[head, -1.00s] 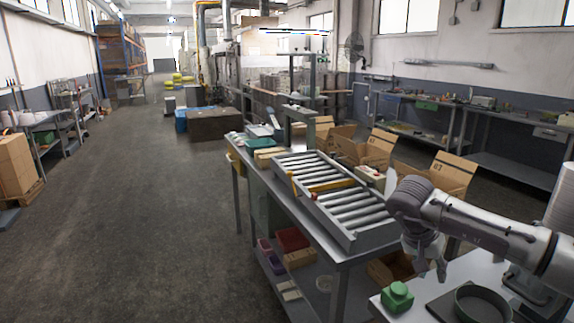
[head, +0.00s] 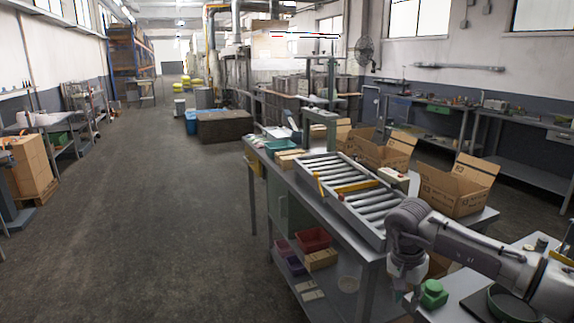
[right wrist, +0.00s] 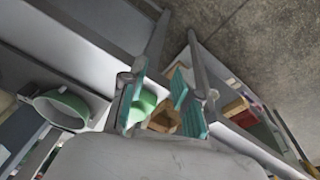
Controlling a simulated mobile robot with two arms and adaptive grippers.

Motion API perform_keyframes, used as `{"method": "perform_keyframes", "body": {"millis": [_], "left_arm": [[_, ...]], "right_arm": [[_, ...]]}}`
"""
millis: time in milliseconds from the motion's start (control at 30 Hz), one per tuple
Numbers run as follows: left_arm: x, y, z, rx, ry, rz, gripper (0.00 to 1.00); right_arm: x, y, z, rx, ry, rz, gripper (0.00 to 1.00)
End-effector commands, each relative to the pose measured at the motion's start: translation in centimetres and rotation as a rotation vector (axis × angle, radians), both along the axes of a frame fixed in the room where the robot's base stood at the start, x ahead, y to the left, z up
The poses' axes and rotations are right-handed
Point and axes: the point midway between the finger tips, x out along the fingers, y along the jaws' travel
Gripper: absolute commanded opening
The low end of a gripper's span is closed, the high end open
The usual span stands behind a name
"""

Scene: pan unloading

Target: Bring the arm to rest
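My right arm comes in from the right in the head view. Its gripper (head: 404,288) points down beside the near table, just left of a green object (head: 433,294). In the right wrist view the right gripper (right wrist: 160,104) has its two teal-padded fingers apart, with nothing held between them. The green object (right wrist: 146,106) shows behind the fingers there. A green-rimmed round pan (head: 514,303) sits on the near table; it also shows in the right wrist view (right wrist: 62,108). My left gripper is in neither view.
A roller conveyor (head: 350,190) tops the workbench beyond the arm. A red bin (head: 313,240) is on its lower shelf. Open cardboard boxes (head: 455,190) stand behind the bench. The floor (head: 150,240) to the left is clear.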

Motion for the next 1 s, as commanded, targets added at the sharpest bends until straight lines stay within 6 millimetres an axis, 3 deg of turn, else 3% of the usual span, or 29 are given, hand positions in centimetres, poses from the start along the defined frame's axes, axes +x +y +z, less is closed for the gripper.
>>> {"method": "perform_keyframes", "body": {"millis": [167, 267, 333, 433, 533, 600, 667, 700, 800, 833, 1000], "left_arm": [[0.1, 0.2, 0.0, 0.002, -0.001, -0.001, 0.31], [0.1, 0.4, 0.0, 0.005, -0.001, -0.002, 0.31], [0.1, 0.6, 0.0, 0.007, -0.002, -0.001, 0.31], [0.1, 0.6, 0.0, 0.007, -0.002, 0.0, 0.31], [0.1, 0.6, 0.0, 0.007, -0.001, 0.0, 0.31], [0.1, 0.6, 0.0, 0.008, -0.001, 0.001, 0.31], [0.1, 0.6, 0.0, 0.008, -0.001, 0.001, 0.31], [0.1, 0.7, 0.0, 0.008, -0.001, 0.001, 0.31], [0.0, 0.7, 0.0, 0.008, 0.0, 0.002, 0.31], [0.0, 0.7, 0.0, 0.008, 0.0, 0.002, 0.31], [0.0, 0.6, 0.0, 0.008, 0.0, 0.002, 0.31]], "right_arm": [[-0.6, 5.0, -4.0, 0.22, 0.049, -0.104, 0.31], [-1.2, 8.8, -6.4, 0.392, 0.1, -0.213, 0.31], [-1.7, 12.4, -8.4, 0.556, 0.16, -0.341, 0.31], [-2.4, 18.5, -11.4, 0.869, 0.32, -0.67, 0.31], [-1.9, 22.3, -13.8, 1.154, 0.523, -1.116, 0.31], [-1.1, 23.0, -16.3, 1.305, 0.683, -1.476, 0.31], [-0.6, 22.0, -19.5, 1.396, 0.819, -1.819, 0.31], [-0.7, 20.8, -22.2, 1.438, 0.907, -2.062, 0.31], [-2.0, 17.3, -28.7, 1.466, 1.063, -2.567, 0.31], [-2.8, 16.3, -30.6, -1.355, -1.019, 2.506, 0.31], [-9.4, 11.1, -40.6, -0.868, -0.773, 2.181, 0.31]]}}
